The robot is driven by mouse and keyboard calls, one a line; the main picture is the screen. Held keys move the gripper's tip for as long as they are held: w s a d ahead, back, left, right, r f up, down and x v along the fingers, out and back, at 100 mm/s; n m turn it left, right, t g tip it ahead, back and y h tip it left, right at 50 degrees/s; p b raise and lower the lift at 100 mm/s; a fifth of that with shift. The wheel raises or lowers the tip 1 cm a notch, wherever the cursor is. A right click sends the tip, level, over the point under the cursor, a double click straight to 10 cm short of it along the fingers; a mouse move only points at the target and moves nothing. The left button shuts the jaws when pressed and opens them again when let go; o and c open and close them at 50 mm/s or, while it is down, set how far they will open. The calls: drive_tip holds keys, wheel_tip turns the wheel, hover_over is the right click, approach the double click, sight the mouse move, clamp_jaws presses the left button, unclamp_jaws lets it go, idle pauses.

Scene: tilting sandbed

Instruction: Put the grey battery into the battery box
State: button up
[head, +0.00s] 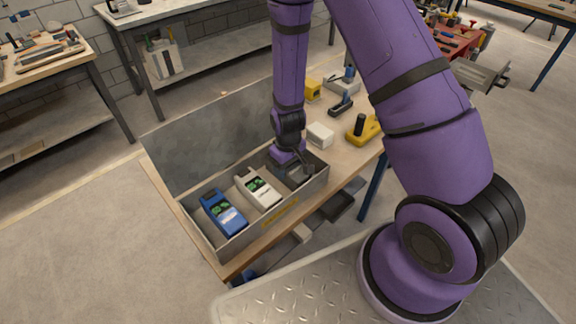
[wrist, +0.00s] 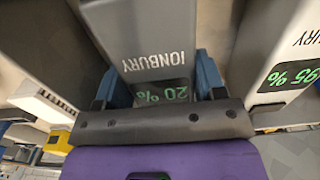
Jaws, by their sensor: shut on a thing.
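The grey battery (wrist: 140,30) fills the middle of the wrist view, marked IONBURY with a green 20 % display. My gripper (wrist: 157,84) is shut on it, one blue finger on each side. In the head view my gripper (head: 293,160) is over the right end of the grey battery box (head: 204,243), and it largely hides the grey battery there. The battery looks low within the right compartment; whether it rests on the floor cannot be told. A white battery (head: 258,188) lies in the middle compartment and a blue battery (head: 223,212) in the left one.
The box has a tall back panel (head: 205,135) and stands on a wooden table. A white block (head: 320,134), a yellow tool (head: 363,129) and other small items stand behind and right of it. The white battery (wrist: 285,50) is close beside my gripper in the wrist view.

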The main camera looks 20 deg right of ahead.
drive_tip(key=shift+f, duration=0.1)
drive_tip(key=o, duration=1.6)
drive_tip(key=s+d+r+m+t, duration=0.1)
drive_tip(key=s+r, duration=0.2)
drive_tip(key=r, duration=1.3)
drive_tip(key=s+d+r+m+t, duration=0.1)
drive_tip(key=s+r, duration=0.1)
drive_tip(key=r, duration=1.4)
drive_tip(key=s+d+r+t, duration=0.1)
drive_tip(key=s+r, duration=0.3)
drive_tip(key=s, duration=0.1)
drive_tip(key=s+d+r+m+t, duration=0.1)
drive_tip(key=s+r, duration=0.4)
drive_tip(key=s, duration=0.1)
drive_tip(key=s+d+r+t, duration=0.1)
drive_tip(key=s+r, duration=0.3)
drive_tip(key=s, duration=0.1)
drive_tip(key=shift+s+d+r+m, duration=0.25)
drive_tip(key=shift+s+r+m, duration=0.05)
